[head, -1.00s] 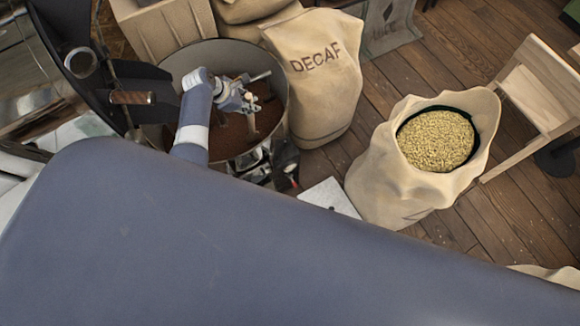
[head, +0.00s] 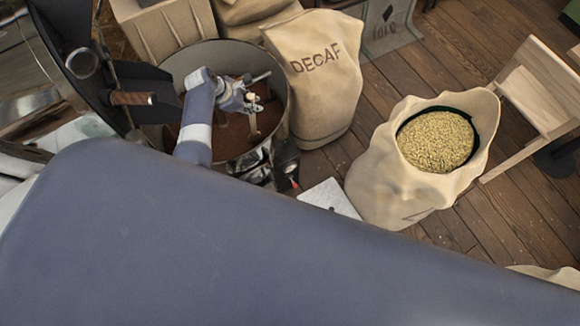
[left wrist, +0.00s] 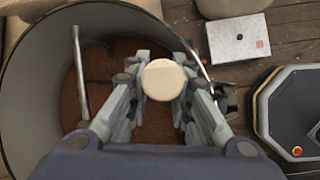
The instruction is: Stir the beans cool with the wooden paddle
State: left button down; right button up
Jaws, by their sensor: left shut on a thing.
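The round cooling bin (head: 283,95) stands at the upper left of the head view, with brown beans (head: 208,127) in it. My left gripper (head: 250,99) is over the bin, shut on the wooden paddle (head: 254,128). The paddle hangs down from the jaws toward the beans; I cannot tell how deep its lower end sits. In the left wrist view the paddle's pale round top (left wrist: 163,80) shows between the fingers, with the beans (left wrist: 105,65) below and the bin's wall (left wrist: 28,75) around them. My right gripper is not in view.
A metal bar (left wrist: 80,75) stands inside the bin, left of my fingers. The DECAF sack (head: 318,85) stands close against the bin's right side. An open sack of pale beans (head: 385,180) stands farther right. A white box (head: 329,196) lies between. Dark roaster parts crowd the left.

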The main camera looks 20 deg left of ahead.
pick_arm(q)
jog(key=s+a, duration=0.5)
jog(key=s, duration=0.1)
jog(key=w+d+b, duration=0.1)
jog(key=w+d, duration=0.8)
jog(key=w, duration=0.2)
jog(key=s+a+p, duration=0.1)
jog(key=s+a, duration=0.8)
jog(key=s, duration=0.2)
jog(key=shift+a, duration=0.1)
